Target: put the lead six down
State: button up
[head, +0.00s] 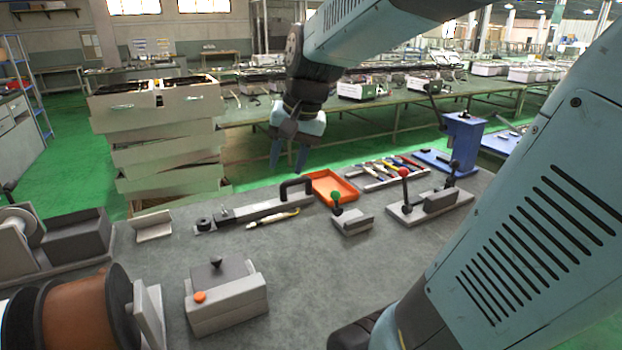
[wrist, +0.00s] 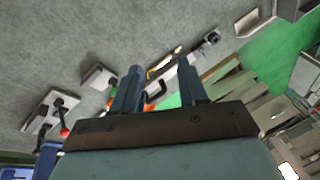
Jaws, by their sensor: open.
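My gripper (head: 288,160) is open and empty, held in the air above the far part of the bench. Its two spread fingers also show in the wrist view (wrist: 160,80). A thin yellow-and-white piece (head: 272,218) lies flat on the bench, in front of a long grey fixture (head: 262,208) with a black handle. It shows beyond the fingers in the wrist view (wrist: 163,63), apart from them. I cannot tell whether this piece is lead six. Several coloured pieces lie in a pale tray (head: 367,187) at the back right; no number is readable.
An orange tray (head: 346,197) stands beside the handle. A green-knobbed block (head: 352,221) and a red-knobbed fixture (head: 405,210) stand to the right. A grey block with an orange button (head: 228,305) and a brown spool (head: 90,310) are near left. The middle front of the grey bench is clear.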

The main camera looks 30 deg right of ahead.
jog(key=s+n+t+h, duration=0.1)
jog(key=s+n, duration=0.4)
jog(key=s, duration=0.5)
jog(key=shift+s+a+r+t+h, duration=0.15)
jog(key=shift+r+t+h, duration=0.15)
jog(key=shift+t, duration=0.3)
jog(key=shift+s+f, duration=0.1)
jog(key=shift+s, duration=0.05)
jog(key=shift+c, duration=1)
jog(key=shift+a+n, duration=0.2)
jog(key=shift+n, duration=0.1)
